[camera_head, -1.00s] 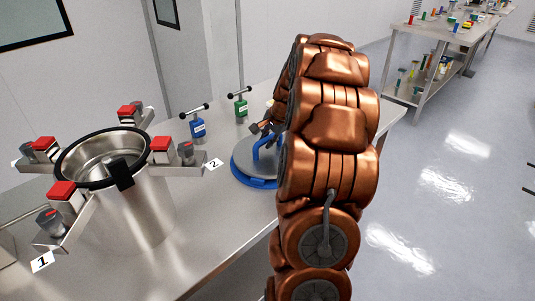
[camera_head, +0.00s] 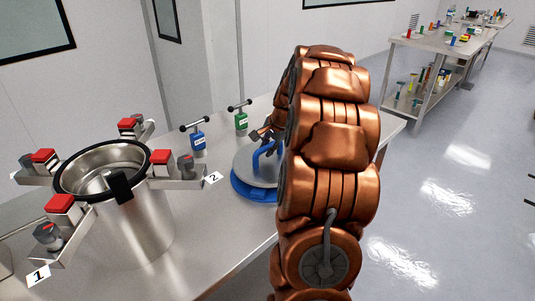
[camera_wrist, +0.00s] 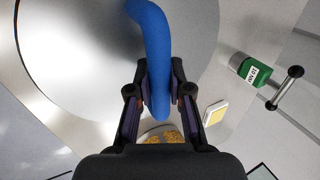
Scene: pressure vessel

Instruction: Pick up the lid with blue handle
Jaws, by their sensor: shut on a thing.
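The lid (camera_head: 243,163) is a round grey metal disc with a curved blue handle (camera_head: 257,152). It is partly hidden behind my arm in the head view. My gripper (camera_head: 264,135) is shut on the handle. In the wrist view, the fingers (camera_wrist: 159,92) sit on either side of the blue handle (camera_wrist: 150,30), and the lid (camera_wrist: 80,50) fills the upper left. A blue round base (camera_head: 250,190) shows beneath the lid, which appears slightly above it.
An open metal vessel (camera_head: 135,215) with red-topped clamps stands left on the steel table. Blue (camera_head: 198,142) and green (camera_head: 241,121) T-handled pieces stand behind the lid; the green one (camera_wrist: 258,72) is also in the wrist view. Another table (camera_head: 440,52) is at the back right.

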